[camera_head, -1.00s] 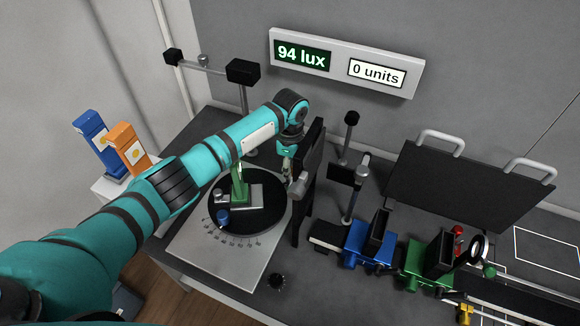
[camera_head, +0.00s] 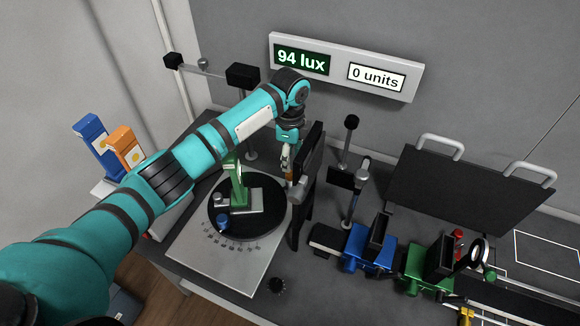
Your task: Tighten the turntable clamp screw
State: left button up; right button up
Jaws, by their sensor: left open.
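The black round turntable (camera_head: 262,225) sits on a light grey plate with a printed angle scale. A green upright holder (camera_head: 238,188) stands on it, on a grey block. A small grey knob (camera_head: 217,199) is on that block, and a blue knob (camera_head: 222,221) is at the front of the disc. I cannot tell which knob is the clamp screw. My left gripper (camera_head: 288,165) is open, pointing down by the turntable's back right edge, next to a tall black panel. A small orange-brown piece shows just below its fingers; contact is unclear. My right gripper is not in view.
The tall black panel (camera_head: 306,178) stands close right of my gripper. Posts, a blue mount (camera_head: 362,248) and a green mount (camera_head: 417,265) stand further right. A black board (camera_head: 465,188) with handles is behind them.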

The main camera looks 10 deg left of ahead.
pick_arm(q)
notch_tip(320, 180, up, 6)
jog(key=shift+f, duration=0.1)
dwell(0.7)
